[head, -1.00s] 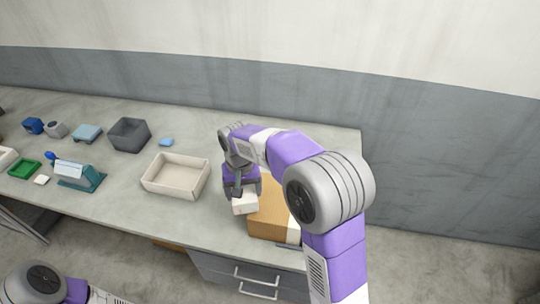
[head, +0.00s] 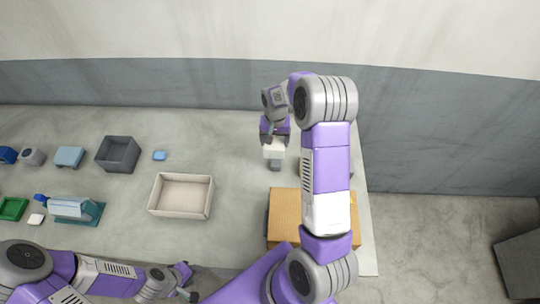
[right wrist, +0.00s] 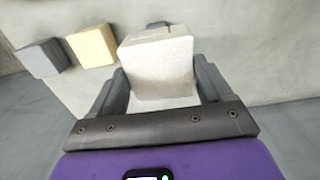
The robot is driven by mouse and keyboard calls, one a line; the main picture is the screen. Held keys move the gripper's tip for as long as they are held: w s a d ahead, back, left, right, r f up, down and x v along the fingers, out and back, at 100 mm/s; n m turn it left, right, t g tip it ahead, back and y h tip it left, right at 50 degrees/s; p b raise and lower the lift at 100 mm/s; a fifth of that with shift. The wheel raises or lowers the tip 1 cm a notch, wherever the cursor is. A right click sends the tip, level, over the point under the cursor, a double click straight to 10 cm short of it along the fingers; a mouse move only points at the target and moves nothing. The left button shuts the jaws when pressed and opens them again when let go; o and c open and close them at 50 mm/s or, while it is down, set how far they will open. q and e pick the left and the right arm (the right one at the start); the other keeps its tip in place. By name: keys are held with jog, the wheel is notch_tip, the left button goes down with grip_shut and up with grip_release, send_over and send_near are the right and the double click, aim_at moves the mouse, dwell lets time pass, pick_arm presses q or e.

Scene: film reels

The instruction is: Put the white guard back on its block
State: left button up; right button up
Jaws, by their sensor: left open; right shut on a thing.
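The white guard (head: 273,149) is held between the fingers of my right gripper (head: 273,138), beyond the cardboard box. In the right wrist view the guard (right wrist: 158,70) sits between the two dark fingers and fills the space between them. A small grey block (head: 275,165) shows just below the guard in the head view; I cannot tell whether they touch. In the right wrist view a dark edge (right wrist: 157,24) shows behind the guard, mostly hidden by it. My left gripper (head: 188,283) is open and empty near the front edge of the table.
A cardboard box (head: 285,212) stands on the near right, partly behind my right arm. A cream tray (head: 181,213) and a dark grey bin (head: 118,168) stand left. The right wrist view shows a grey block (right wrist: 43,58) and a yellow block (right wrist: 92,46) left of the guard.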

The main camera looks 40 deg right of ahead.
aim_at(275, 148)
jog(key=f, duration=0.4)
jog(key=shift+s+f, duration=0.2)
jog(key=shift+f, duration=0.2)
notch_tip(275, 148, down, 4)
jog(key=shift+f+p, duration=0.15)
jog(key=shift+p, duration=0.2)
jog(key=shift+w+f, duration=0.1)
jog(key=shift+f, duration=0.05)
jog(key=shift+f+b, duration=0.6)
jog(key=shift+b, duration=0.1)
jog(key=o, duration=1)
jog(key=shift+c, duration=0.2)
jog(key=shift+r, duration=0.1)
jog(key=shift+r+p, duration=0.5)
jog(key=shift+p, duration=0.15)
notch_tip(275, 148, up, 12)
jog(key=shift+r+b, duration=0.1)
jog(key=shift+b, duration=0.4)
